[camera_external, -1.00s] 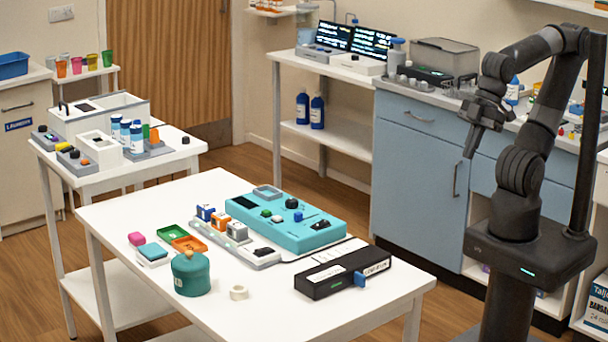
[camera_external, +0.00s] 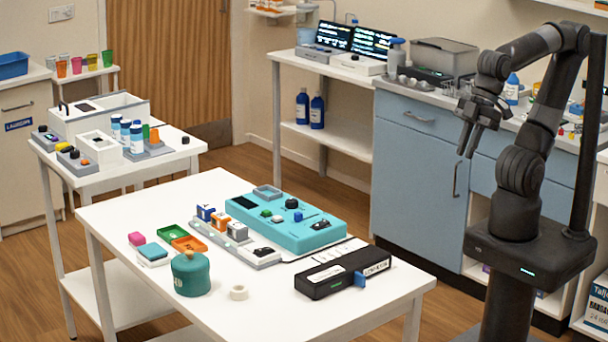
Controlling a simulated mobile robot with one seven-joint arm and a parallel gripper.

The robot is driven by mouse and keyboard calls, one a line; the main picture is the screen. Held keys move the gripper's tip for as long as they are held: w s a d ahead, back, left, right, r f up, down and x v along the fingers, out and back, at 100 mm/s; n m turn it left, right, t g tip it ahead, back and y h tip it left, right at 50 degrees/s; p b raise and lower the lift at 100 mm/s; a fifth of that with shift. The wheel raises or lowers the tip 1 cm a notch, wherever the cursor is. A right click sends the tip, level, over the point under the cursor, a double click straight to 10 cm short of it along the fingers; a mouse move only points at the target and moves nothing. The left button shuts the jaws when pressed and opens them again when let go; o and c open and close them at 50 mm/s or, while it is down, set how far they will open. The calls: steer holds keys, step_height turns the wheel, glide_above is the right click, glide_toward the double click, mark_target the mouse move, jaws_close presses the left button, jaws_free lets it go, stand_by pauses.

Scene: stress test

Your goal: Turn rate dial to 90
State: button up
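A teal console (camera_external: 262,232) lies on the white table. It carries a dark screen (camera_external: 244,202), a black round knob (camera_external: 291,203) near its back edge, and another black control (camera_external: 321,225) at its right end. Small green (camera_external: 266,213) and blue (camera_external: 298,216) parts sit between them. I cannot read which control is the rate dial, nor its setting. My gripper (camera_external: 467,154) hangs in the air to the right of the table, well away from the console. Its two fingers point down, look slightly apart, and hold nothing that I can see.
In front of the console lies a black box (camera_external: 330,282) with a blue tab. Blue cabinets (camera_external: 415,180) stand behind my arm.

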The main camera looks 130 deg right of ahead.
steer(key=o, duration=0.7)
steer(key=shift+m+g, duration=0.7)
steer(key=w+d, duration=0.3)
steer(key=w+d+r, duration=0.1)
steer(key=w+d, duration=0.5)
steer(key=shift+w+d+r, duration=0.15)
steer(key=shift+o, duration=0.2)
steer(key=m+g, duration=0.2)
steer(key=g, duration=0.2)
glide_above(292, 200)
step_height(292, 200, down, 15)
steer(key=shift+h, duration=0.3)
step_height(292, 200, down, 11)
steer(key=shift+r, duration=0.1)
steer(key=shift+c, duration=0.5)
steer(key=c, duration=0.9)
